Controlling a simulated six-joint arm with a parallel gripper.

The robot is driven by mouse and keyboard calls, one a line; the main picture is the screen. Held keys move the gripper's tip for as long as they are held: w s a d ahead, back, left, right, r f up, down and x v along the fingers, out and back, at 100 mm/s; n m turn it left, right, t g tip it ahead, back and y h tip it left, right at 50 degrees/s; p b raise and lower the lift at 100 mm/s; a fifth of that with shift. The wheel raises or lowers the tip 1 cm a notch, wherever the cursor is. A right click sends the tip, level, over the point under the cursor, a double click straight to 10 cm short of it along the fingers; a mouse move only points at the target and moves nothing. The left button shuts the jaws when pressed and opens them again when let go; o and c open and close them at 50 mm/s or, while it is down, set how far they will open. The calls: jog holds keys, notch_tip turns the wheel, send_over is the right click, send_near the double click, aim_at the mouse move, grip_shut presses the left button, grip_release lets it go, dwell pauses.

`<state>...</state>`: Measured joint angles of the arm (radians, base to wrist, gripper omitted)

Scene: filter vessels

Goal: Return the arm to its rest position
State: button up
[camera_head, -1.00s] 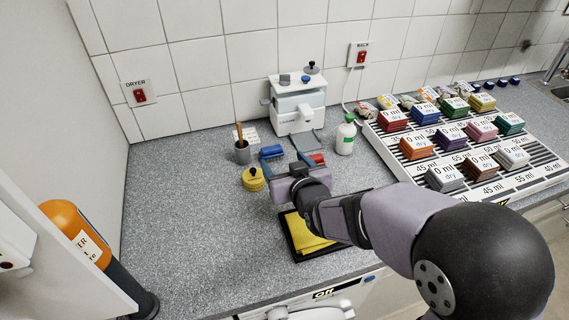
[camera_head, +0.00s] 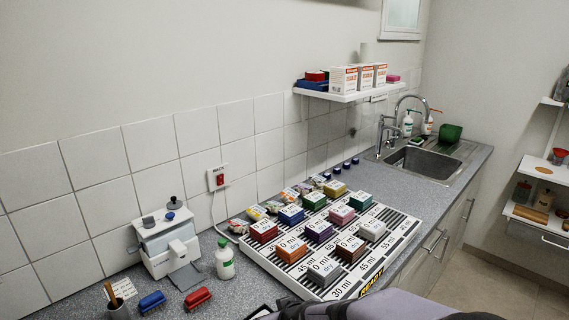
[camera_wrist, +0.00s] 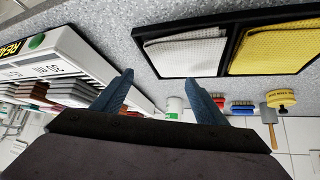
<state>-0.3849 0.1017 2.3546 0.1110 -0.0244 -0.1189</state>
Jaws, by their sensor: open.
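My gripper (camera_wrist: 160,98) shows in the wrist view with its two blue fingers spread apart and nothing between them. It hangs over the grey speckled counter (camera_wrist: 110,35), apart from the things around it. In the head view only part of my arm shows along the bottom edge; the gripper itself is out of that picture.
A black tray (camera_wrist: 223,42) with a white and a yellow cloth lies near the gripper. The rack (camera_head: 408,232) holds several coloured blocks marked "0 ml dry". A white machine (camera_head: 165,243), green-labelled bottle (camera_head: 225,259), blue brush (camera_head: 151,301) and red brush (camera_head: 197,298) stand left. The sink (camera_head: 425,163) is far right.

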jog(key=s+d, duration=0.1)
jog(key=d, duration=0.2)
jog(key=s+d+m+g+h, duration=0.1)
jog(key=s+d, duration=0.1)
jog(key=d, duration=0.1)
jog(key=s+d+g+p, duration=0.1)
jog(key=d, duration=0.2)
jog(key=shift+s+d+f+m+h, duration=0.1)
jog(key=shift+s+m+h, duration=0.2)
jog(key=shift+m, duration=0.1)
jog(key=s+d+f+m+g, duration=0.1)
jog(key=s+d+g, duration=0.1)
jog(key=s, duration=0.5)
jog(key=s+d+f+m+g+h, duration=0.1)
jog(key=s+d+f+g, duration=0.1)
jog(key=s+d, duration=0.3)
jog(key=s+g, duration=0.1)
jog(key=s, duration=0.2)
jog(key=shift+d+f+m+g+b, duration=0.25)
jog(key=shift+d+m+g+b, duration=0.05)
